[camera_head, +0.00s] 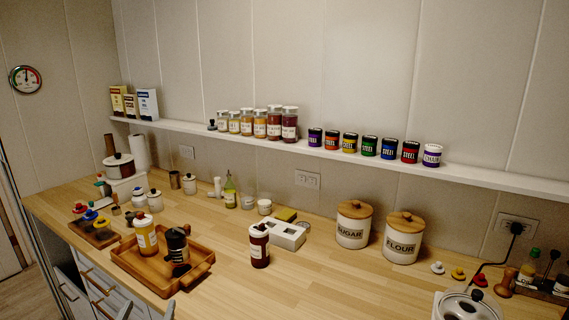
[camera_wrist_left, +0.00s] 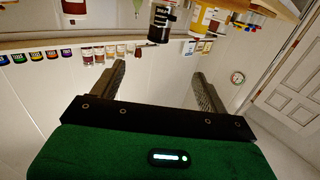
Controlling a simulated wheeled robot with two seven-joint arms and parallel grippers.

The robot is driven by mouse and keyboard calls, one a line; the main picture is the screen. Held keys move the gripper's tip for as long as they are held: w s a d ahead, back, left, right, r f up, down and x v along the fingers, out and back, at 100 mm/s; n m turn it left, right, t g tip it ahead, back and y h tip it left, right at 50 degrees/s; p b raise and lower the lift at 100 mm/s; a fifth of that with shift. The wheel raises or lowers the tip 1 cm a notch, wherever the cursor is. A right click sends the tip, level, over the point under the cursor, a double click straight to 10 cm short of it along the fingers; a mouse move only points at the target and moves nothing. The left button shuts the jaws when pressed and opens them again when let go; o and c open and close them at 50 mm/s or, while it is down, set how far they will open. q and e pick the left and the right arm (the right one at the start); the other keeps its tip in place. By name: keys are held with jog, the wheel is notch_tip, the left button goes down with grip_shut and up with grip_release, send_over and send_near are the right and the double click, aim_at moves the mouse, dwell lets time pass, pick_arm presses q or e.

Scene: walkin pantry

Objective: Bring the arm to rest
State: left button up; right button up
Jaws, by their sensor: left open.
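The rest of the left arm is hidden below the head view. My right gripper is in neither view.
The wooden tray (camera_head: 195,274) holds an orange-filled jar (camera_head: 146,238) and a dark jar (camera_head: 177,249). A dark red jar (camera_head: 259,247) stands right of it. Canisters (camera_head: 353,226) stand farther back. A wall shelf (camera_head: 380,158) carries jars and tins. The counter's front right middle is bare.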

pick_arm(q)
jog(key=s+d+f+m+g, duration=0.1)
jog(key=s+d+f+g, duration=0.2)
jog(key=s+f+g, duration=0.8)
jog(key=s+d+f+m+g+h, duration=0.1)
jog(key=s+d+f+g, duration=0.1)
jog(key=s+f, duration=0.45)
jog(key=s+d+f+m+g+h, duration=0.1)
jog(key=s+f, duration=0.2)
jog(key=s, duration=0.6)
notch_tip(320, 180, down, 29)
jog(key=s+g, duration=0.1)
jog(key=g, duration=0.1)
jog(key=s+a+f+g+p, duration=0.1)
jog(key=s+a+f, duration=0.2)
jog(key=s+f, duration=1.6)
jog(key=shift+s+f+m, duration=0.3)
jog(key=shift+f, duration=0.35)
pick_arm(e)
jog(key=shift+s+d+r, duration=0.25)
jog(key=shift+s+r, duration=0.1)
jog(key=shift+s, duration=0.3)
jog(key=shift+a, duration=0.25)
